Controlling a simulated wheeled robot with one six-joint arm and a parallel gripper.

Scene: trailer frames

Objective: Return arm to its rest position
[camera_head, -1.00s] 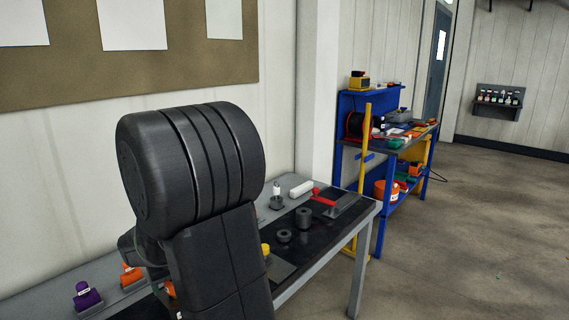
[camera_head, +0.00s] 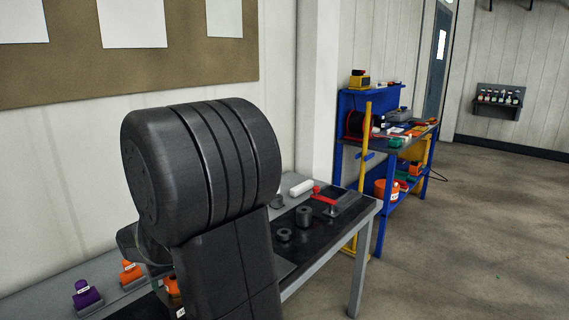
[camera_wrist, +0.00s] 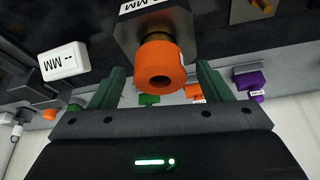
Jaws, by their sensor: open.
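In the wrist view my gripper (camera_wrist: 160,88) has its two green fingers spread apart. An orange cylindrical piece (camera_wrist: 162,66) with a hole in its end shows between and beyond the fingers, on a dark block; I cannot tell how far off it is. No finger is seen touching it. In the head view my black arm fills the middle and hides part of the workbench (camera_head: 331,241); my gripper is hidden behind it there.
On the bench stand a purple piece (camera_head: 87,295), an orange piece (camera_head: 131,271), grey cylinders (camera_head: 304,216), a white cylinder (camera_head: 301,188) and a red-handled tool (camera_head: 324,196). A blue shelf (camera_head: 378,235) stands beyond. Open floor (camera_head: 480,240) lies to the right.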

